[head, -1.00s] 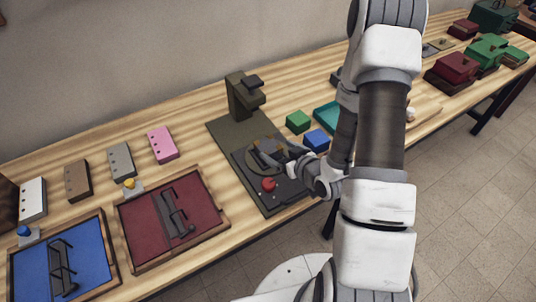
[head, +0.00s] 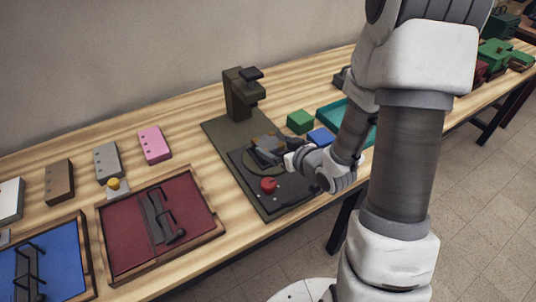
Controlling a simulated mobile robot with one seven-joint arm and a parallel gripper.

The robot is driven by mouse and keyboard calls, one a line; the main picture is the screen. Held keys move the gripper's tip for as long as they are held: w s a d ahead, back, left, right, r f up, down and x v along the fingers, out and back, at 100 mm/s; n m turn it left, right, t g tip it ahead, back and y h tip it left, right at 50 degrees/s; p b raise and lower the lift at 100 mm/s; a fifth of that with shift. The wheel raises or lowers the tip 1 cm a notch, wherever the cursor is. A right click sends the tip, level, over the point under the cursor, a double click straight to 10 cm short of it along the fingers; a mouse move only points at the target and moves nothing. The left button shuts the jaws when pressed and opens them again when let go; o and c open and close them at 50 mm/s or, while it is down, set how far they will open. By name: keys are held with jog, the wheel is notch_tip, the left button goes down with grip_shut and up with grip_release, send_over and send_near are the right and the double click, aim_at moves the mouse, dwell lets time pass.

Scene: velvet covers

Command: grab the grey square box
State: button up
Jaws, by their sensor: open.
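My gripper (head: 264,151) is open above the dark plate (head: 272,199) of the olive-grey press-like stand (head: 240,100). A small brownish-grey piece shows at its fingers; I cannot tell whether they touch it or whether it is a box. A grey block (head: 107,162) with small dark dots lies on the table at the left, between a brown block (head: 60,182) and a pink block (head: 154,145). It is well apart from my gripper. My arm hides part of the table on the right.
A red knob (head: 268,185) sits on the dark plate. Green (head: 300,121) and blue (head: 322,137) blocks and a teal tray (head: 331,112) lie close to my gripper. A maroon tray (head: 119,257) and a blue tray (head: 70,262) are at the front left.

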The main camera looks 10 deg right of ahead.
aim_at(270, 144)
jog(key=shift+f, duration=0.1)
jog(key=shift+b+x, duration=0.3)
jog(key=shift+x, duration=2.3)
jog(key=shift+s+f, duration=0.1)
jog(key=shift+f, duration=0.05)
jog(key=c, duration=1.2)
jog(key=shift+c, duration=0.2)
